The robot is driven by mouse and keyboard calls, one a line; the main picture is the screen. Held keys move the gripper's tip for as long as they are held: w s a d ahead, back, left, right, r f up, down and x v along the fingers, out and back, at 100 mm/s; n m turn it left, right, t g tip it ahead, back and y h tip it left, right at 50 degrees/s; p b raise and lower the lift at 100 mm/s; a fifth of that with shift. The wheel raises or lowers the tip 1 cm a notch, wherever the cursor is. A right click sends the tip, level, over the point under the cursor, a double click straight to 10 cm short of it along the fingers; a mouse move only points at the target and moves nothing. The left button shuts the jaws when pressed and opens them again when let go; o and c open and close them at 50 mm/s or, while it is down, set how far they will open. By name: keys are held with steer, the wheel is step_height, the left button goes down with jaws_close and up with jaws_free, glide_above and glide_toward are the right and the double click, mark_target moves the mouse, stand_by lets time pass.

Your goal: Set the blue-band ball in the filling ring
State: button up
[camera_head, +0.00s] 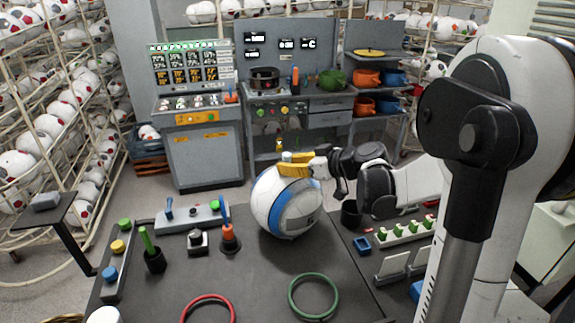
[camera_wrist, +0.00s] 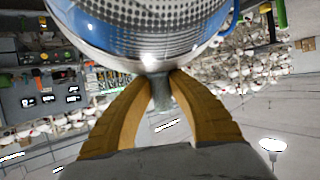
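The blue-band ball (camera_head: 288,205) is white with a wide blue band and a grey patch. It is at the back of the dark table, beyond the rings; I cannot tell whether it touches the tabletop. My gripper (camera_head: 297,164) is at its top with yellow fingers closed on a grey stem of the ball. In the wrist view the ball (camera_wrist: 150,35) fills the top, and the fingers (camera_wrist: 160,85) meet around the stem. A green ring (camera_head: 289,296) and a red ring (camera_head: 208,295) lie empty in front; neither is marked as the filling ring.
An orange cone-shaped tool (camera_head: 229,240), a small grey switch box (camera_head: 198,241) and a dark cup with a green stick (camera_head: 154,260) stand left of the ball. A lever panel (camera_head: 188,216) is behind them. A green-topped rack (camera_head: 405,233) is to the right. The table between the rings is clear.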

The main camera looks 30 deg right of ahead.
steer(key=shift+o, duration=1.3)
steer(key=shift+r, duration=0.25)
steer(key=p+v, duration=0.2)
steer(key=v, duration=1)
steer(key=s+a+f+m+g+h, duration=0.1)
steer(key=s+a+f+g, duration=0.15)
steer(key=a, duration=0.45)
steer(key=s+a+f+m+g+h, duration=0.1)
steer(key=s+a+g, duration=0.1)
steer(key=s+a, duration=0.35)
steer(key=s+a+f+m+h, duration=0.2)
steer(key=s+a+m+h, duration=0.1)
steer(key=s, duration=0.5)
steer(key=shift+s+a+h, duration=0.25)
steer(key=shift+a+h, duration=0.25)
steer(key=shift+a, duration=0.65)
